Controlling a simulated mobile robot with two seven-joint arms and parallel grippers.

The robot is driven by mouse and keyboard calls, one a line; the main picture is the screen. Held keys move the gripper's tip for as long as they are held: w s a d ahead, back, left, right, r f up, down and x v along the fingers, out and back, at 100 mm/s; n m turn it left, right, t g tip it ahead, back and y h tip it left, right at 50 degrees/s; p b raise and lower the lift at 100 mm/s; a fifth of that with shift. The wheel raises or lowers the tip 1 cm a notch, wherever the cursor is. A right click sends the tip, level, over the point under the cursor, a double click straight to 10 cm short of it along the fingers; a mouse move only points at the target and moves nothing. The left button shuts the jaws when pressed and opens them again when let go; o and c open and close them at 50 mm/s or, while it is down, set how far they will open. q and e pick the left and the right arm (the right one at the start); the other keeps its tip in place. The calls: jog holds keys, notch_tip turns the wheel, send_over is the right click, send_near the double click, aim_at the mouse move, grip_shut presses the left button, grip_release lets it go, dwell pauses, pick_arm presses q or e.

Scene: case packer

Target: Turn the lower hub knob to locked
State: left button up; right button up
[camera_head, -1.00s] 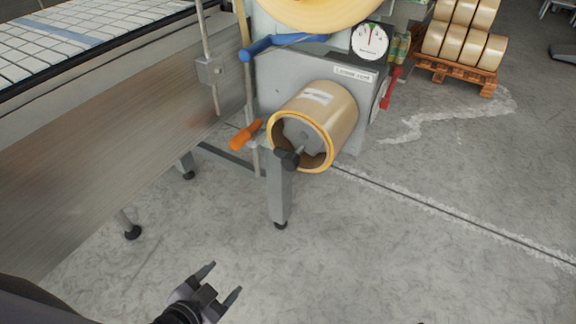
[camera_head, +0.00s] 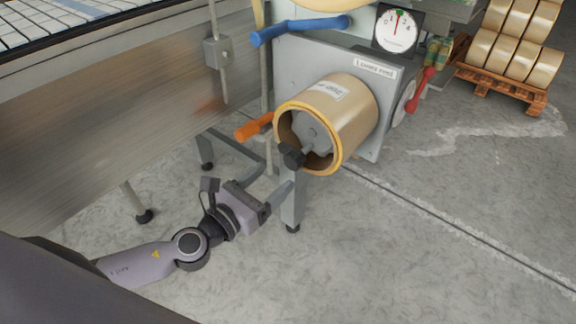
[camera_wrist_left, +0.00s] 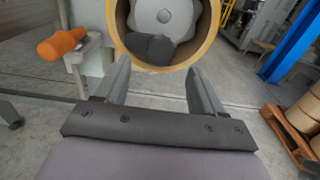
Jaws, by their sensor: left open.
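The lower hub knob (camera_head: 292,156) is a dark knob at the front of the lower tape roll's grey hub. It also shows in the left wrist view (camera_wrist_left: 148,48), at the bottom of the hub. The tan lower roll (camera_head: 345,105) lies on its side around the grey hub (camera_head: 312,133). My left gripper (camera_head: 271,182) is open and empty, below and to the left of the knob and apart from it. In the left wrist view its two fingers (camera_wrist_left: 160,82) point toward the knob, which lies ahead between them. My right gripper is not in view.
An orange handle (camera_head: 253,127) sticks out left of the roll, close above my left gripper. A grey post (camera_head: 291,205) stands under the knob. A blue handle (camera_head: 300,29), a dial (camera_head: 397,30) and a red lever (camera_head: 419,90) are above and right. The front floor is clear.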

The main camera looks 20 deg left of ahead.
aim_at(290, 164)
pick_arm(q)
jog(key=shift+x, duration=2.75)
jog(key=c, duration=1.1)
